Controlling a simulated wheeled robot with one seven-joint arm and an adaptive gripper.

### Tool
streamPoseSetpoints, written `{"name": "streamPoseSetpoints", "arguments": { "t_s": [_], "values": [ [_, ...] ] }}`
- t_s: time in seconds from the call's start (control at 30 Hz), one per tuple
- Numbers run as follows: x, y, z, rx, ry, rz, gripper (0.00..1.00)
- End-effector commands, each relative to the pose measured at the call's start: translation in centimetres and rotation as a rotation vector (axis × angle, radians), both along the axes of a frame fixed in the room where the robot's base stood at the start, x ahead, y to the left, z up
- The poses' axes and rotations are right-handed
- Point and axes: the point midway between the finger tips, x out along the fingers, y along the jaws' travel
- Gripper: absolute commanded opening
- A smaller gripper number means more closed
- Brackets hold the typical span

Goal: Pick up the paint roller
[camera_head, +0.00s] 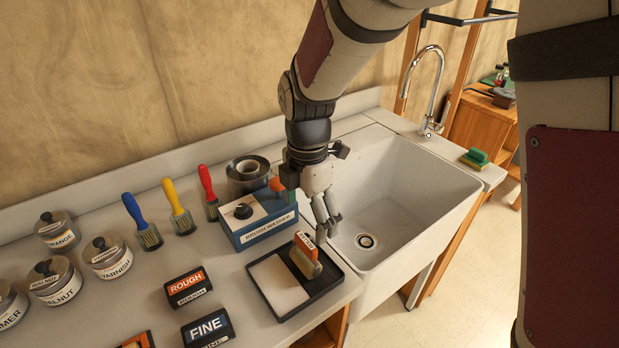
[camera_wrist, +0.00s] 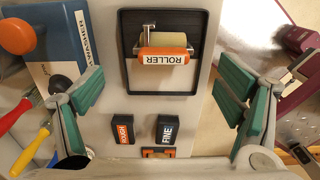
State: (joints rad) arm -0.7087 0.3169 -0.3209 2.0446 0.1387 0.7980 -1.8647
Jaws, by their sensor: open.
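The paint roller (camera_head: 307,256) lies in a black tray (camera_head: 283,313) on the counter, left of the sink. In the wrist view the roller (camera_wrist: 164,57) shows an orange handle with a "ROLLER" label and a pale yellow sleeve behind it. It lies near the far end of the tray (camera_wrist: 163,93), near the middle of the picture. My gripper (camera_head: 327,230) is over the sink side of the tray, near the roller. In the wrist view my gripper's green-padded fingers (camera_wrist: 168,92) are spread wide, with nothing between them.
A blue brush washer box (camera_head: 258,228) stands behind the tray. Blue, yellow and red brushes (camera_head: 178,208), lidded tins (camera_head: 108,257) and blocks marked ROUGH (camera_head: 188,288) and FINE (camera_head: 208,328) are to the left. The white sink (camera_head: 410,200) with a tap is to the right.

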Motion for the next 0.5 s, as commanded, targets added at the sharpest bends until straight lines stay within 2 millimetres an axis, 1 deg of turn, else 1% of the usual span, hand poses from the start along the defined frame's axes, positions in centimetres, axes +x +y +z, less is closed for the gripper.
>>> {"name": "streamPoseSetpoints", "arguments": {
  "t_s": [0.1, 0.3, 0.4, 0.5],
  "values": [
    [-0.2, -0.2, -2.3, -0.005, 0.005, -0.004, 0.87],
    [-0.2, -0.1, -5.8, -0.002, 0.003, -0.005, 0.87],
    [-0.1, -0.1, -6.8, -0.001, 0.002, -0.005, 0.87],
    [-0.1, -0.1, -7.3, -0.001, 0.000, -0.005, 0.87]
  ]
}}
